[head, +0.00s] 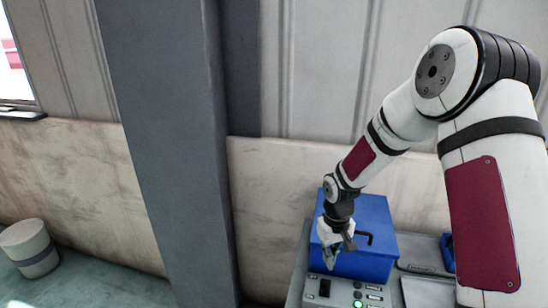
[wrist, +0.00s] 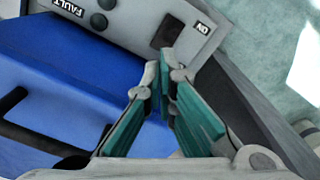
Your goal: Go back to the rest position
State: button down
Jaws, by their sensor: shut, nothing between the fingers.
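My gripper (head: 336,254) is low in the head view, in front of the blue box and above the control panel. In the wrist view my gripper (wrist: 168,75) shows its green-padded fingers with the tips together and nothing between them. The blue box (head: 375,215) has a black handle and stands behind the panel; it also fills the left of the wrist view (wrist: 70,75). The control panel (head: 345,296) carries buttons and labels. In the wrist view the panel (wrist: 140,22) shows a FAULT label and a dark switch (wrist: 168,32) just beyond the fingertips.
A grey pillar (head: 165,140) rises left of the panel. A pale cylindrical bin (head: 30,248) stands on the floor at the far left. A grey case or tray (head: 420,254) lies right of the blue box. The wall is close behind. Open floor lies between bin and pillar.

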jog(key=s+d+r+m+t+h, duration=0.1)
jog(key=s+r, duration=0.3)
jog(key=r, duration=0.6)
jog(key=s+r+t, duration=0.1)
jog(key=s+r, duration=0.3)
jog(key=r, duration=0.7)
jog(key=s+r+t, duration=0.1)
jog(key=s+r, duration=0.3)
jog(key=s, duration=0.4)
jog(key=s+a+r+m+t+y+b, duration=0.1)
jog(key=s+r, duration=0.3)
jog(key=s, duration=0.5)
jog(key=shift+r+t, duration=0.3)
jog(key=shift+t, duration=0.4)
jog(key=shift+a, duration=0.1)
